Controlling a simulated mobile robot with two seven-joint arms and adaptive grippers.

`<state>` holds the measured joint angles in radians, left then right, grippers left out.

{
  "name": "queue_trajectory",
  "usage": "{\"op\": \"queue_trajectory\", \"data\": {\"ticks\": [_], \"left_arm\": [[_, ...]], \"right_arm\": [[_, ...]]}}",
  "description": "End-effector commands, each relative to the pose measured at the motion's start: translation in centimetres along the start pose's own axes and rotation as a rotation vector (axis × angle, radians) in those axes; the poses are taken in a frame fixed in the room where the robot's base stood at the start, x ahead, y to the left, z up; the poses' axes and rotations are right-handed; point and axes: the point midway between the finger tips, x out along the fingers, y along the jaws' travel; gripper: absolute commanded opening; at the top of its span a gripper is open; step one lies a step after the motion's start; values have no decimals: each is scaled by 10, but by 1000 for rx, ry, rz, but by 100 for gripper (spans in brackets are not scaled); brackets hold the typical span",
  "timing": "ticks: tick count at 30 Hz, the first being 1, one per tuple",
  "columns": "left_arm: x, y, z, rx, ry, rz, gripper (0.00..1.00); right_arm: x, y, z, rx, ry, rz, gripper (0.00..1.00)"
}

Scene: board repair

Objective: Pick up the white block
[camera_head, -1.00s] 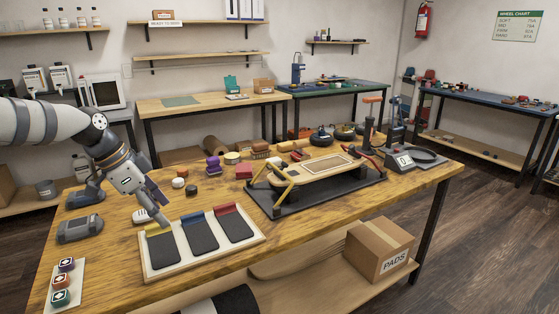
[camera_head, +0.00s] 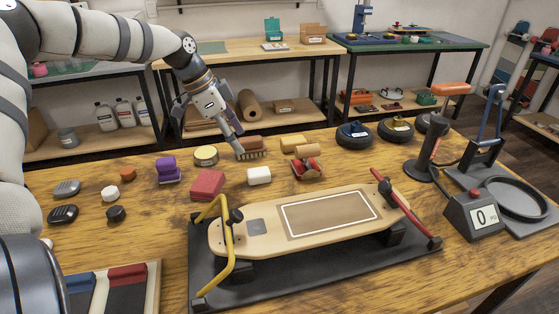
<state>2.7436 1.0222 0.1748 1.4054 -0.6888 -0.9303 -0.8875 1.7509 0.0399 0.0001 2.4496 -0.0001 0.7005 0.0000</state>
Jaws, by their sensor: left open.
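The white block (camera_head: 259,176) is a small rounded piece. It lies on the wooden bench behind the skateboard deck, between a red block (camera_head: 207,184) and a red-and-tan tool (camera_head: 307,166). Its visible faces are clear of any gripper. My left gripper (camera_head: 239,152) points down just behind and slightly left of the white block, in front of part of a brown brush (camera_head: 250,149). It is open, and no held object shows. Its fingertips are small and partly hard to make out. My right gripper is out of view.
A skateboard deck (camera_head: 262,236) sits clamped on a black stand in front. A purple block (camera_head: 167,167), a yellow tin (camera_head: 206,155) and a yellow block (camera_head: 293,143) lie nearby.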

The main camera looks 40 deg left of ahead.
Motion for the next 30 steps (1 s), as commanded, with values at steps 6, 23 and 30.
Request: {"op": "queue_trajectory", "data": {"ticks": [6, 23, 30], "left_arm": [[58, 2, 6, -5, -15, 13, 57], [118, 3, -8, -2, -4, 4, 57], [117, 3, -9, -2, -3, 3, 25]], "right_arm": [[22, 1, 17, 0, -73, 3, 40], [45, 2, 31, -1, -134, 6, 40], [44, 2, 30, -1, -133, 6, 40]]}}
